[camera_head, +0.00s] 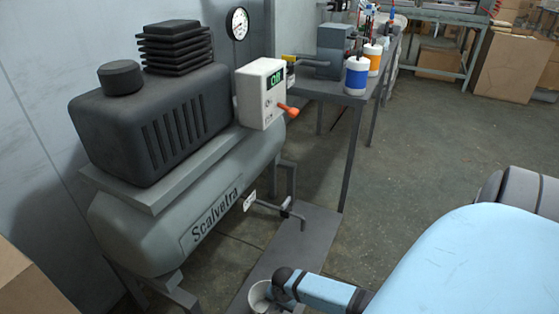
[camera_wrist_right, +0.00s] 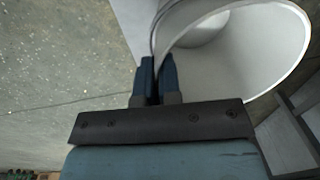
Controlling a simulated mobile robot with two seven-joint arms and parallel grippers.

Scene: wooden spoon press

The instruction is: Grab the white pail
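The white pail (camera_head: 258,296) shows at the bottom of the head view, partly hidden by my right gripper and cut off by the frame's edge. In the right wrist view the pail (camera_wrist_right: 245,60) is large, with its round open mouth and hollow inside visible. My right gripper (camera_wrist_right: 156,68) has its two dark blue fingers close together, with the near edge of the pail's wall between them. The right gripper (camera_head: 272,285) also shows in the head view, touching the pail at its rim. My left gripper is not in view.
A grey compressor (camera_head: 165,225) labelled Scalvetra stands at the left, with a white control box (camera_head: 260,92) and an orange lever (camera_head: 288,110). A flat grey plate (camera_head: 300,240) lies on the floor. A workbench (camera_head: 322,88) stands behind.

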